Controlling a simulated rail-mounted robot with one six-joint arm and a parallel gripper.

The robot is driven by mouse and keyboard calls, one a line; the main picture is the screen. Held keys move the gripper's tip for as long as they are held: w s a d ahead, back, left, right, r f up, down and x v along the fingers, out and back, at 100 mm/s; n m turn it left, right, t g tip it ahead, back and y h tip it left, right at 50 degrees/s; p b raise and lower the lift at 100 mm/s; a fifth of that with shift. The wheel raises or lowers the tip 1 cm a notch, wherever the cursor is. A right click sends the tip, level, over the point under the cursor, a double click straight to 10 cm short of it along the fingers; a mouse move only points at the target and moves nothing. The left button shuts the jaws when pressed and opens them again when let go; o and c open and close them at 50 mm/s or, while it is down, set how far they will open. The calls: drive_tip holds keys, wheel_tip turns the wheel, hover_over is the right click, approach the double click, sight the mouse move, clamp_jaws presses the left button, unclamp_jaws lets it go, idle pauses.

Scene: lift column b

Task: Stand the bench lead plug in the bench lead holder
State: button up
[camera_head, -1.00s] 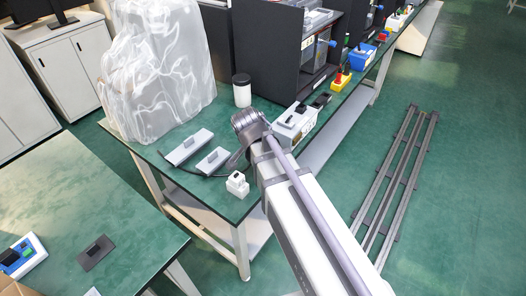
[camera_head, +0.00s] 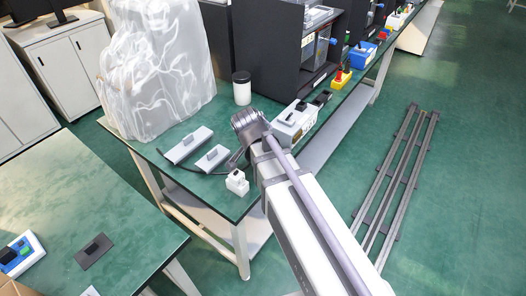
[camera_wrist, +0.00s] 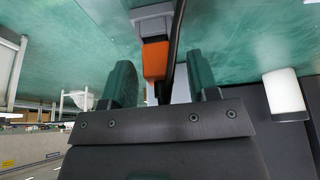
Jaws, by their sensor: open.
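In the wrist view an orange plug (camera_wrist: 155,58) with a black lead (camera_wrist: 177,35) lies between the two green fingers of my open gripper (camera_wrist: 161,74). The fingers show gaps on both sides of it. A grey block (camera_wrist: 152,14) is right behind the plug; I cannot tell whether they touch. In the head view my gripper (camera_head: 237,160) is low over the bench corner, and the plug is not distinguishable there. Two grey blocks with dark raised parts, one farther (camera_head: 187,147) and one nearer (camera_head: 211,160), lie beside it. I cannot tell which thing is the holder.
A small white block (camera_head: 237,184) stands at the bench's near edge. A white jar with a dark lid (camera_head: 242,92), a white box with dark parts (camera_head: 297,122) and a clear-wrapped bulky object (camera_head: 160,75) stand around. Another table (camera_head: 125,205) is at lower left.

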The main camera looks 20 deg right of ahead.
drive_tip(key=p+v, duration=0.9)
drive_tip(key=v, duration=0.1)
drive_tip(key=shift+r+p, duration=0.4)
drive_tip(key=shift+a, duration=0.1)
